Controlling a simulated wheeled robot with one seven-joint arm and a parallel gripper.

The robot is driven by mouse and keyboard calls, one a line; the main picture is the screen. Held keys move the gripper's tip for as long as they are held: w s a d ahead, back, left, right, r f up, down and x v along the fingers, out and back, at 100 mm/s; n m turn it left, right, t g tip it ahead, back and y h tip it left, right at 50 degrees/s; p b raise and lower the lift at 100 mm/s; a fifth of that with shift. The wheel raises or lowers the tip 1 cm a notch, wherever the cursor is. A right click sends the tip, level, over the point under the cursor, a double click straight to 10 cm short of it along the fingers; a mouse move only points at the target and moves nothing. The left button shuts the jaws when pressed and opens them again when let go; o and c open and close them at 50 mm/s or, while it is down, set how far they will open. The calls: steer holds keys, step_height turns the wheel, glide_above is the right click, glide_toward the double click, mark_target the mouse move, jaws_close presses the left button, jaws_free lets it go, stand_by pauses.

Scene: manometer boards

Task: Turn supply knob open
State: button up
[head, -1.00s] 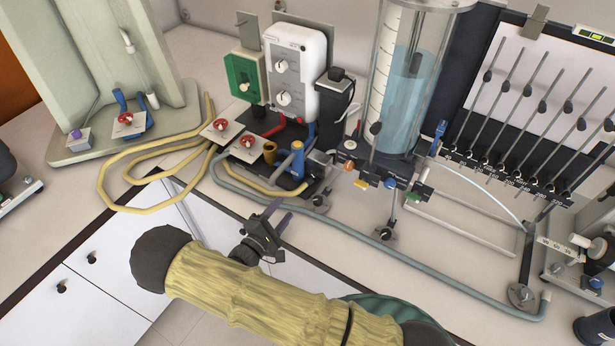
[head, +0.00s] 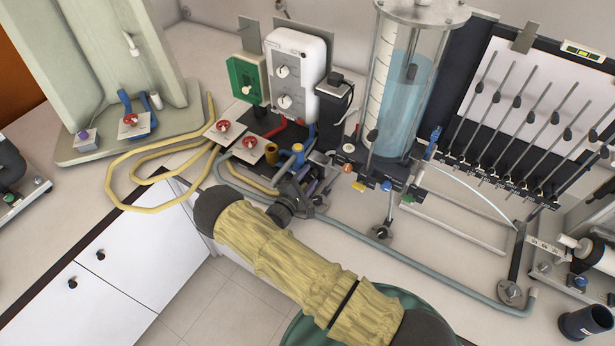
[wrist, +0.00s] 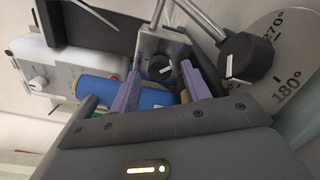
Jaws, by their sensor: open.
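In the wrist view, a black knob (wrist: 160,68) with a white pointer mark sits on a small grey plate. It lies between the purple fingertips of my gripper (wrist: 160,77). A second, larger black knob (wrist: 241,58) with a white mark stands to the right, outside the fingers, before a grey dial (wrist: 286,62) marked 180° and 270°. No label shows which of these is the supply knob. My gripper is open and holds nothing. In the head view my gripper (head: 306,186) is at the bench beside the blue cylinder; my wrist hides part of this spot.
A blue cylinder (wrist: 122,91) lies close by the left finger. In the head view, a water tank (head: 402,95) stands behind to the right and a white control box (head: 295,70) behind. A grey hose (head: 400,248) runs along the bench front; yellow hoses (head: 125,190) lie to the left.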

steer(key=shift+s, duration=0.15)
steer(key=c, duration=1)
steer(key=shift+n+b, duration=0.35)
steer(key=shift+n, duration=0.15)
steer(key=n+b, duration=0.1)
steer(key=n, duration=0.2)
steer(key=shift+f+n+b, duration=0.1)
steer(key=shift+n+b, duration=0.2)
steer(key=n+b, duration=0.1)
steer(key=n, duration=0.2)
steer(key=shift+n, duration=1)
steer(key=shift+d, duration=0.1)
